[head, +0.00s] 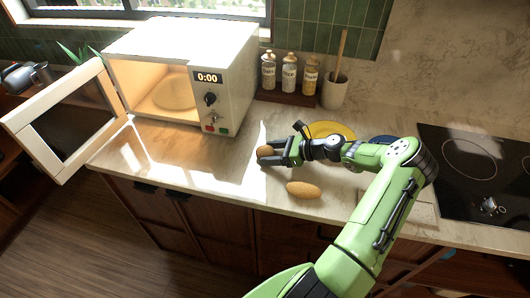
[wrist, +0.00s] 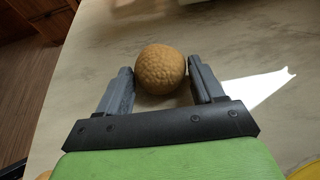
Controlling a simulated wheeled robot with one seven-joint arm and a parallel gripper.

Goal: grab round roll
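The round roll (wrist: 160,68) is brown and ball-shaped. It sits between my gripper's fingertips (wrist: 160,78) in the wrist view, with a finger close on each side. My gripper looks open around it, with at most a sliver of space at each side; contact is hard to make out. In the head view the round roll (head: 265,151) shows at the tip of my gripper (head: 267,156), low over or on the counter, partly hidden by the fingers.
An oblong roll (head: 303,190) lies on the counter (head: 225,185) in front of my gripper. A yellow plate (head: 331,131) is behind my wrist. The microwave (head: 185,75) stands at left, its door (head: 65,120) open. Bottles (head: 290,73) and a utensil cup (head: 334,92) stand behind; a cooktop (head: 470,175) is right.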

